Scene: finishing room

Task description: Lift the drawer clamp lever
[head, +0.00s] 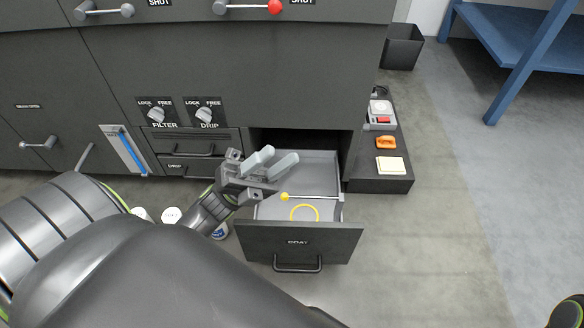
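The drawer marked COAT (298,242) is pulled out of the dark cabinet, with its light grey inside showing. A thin rod lever with a yellow ball knob (284,197) lies roughly level across the drawer, the knob at its left end. A yellow ring (304,213) lies on the drawer floor near the front. My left gripper (281,154) is over the drawer's left side, just behind and above the knob. Its two pale fingers are apart with nothing between them. Part of its body hides the drawer's left wall. My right gripper is not in view.
Two knobs marked FILTER (157,114) and DRIP (208,114) sit left of the drawer opening. A low dark ledge (366,185) at the right holds an orange item (386,142) and a pale block (390,164).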

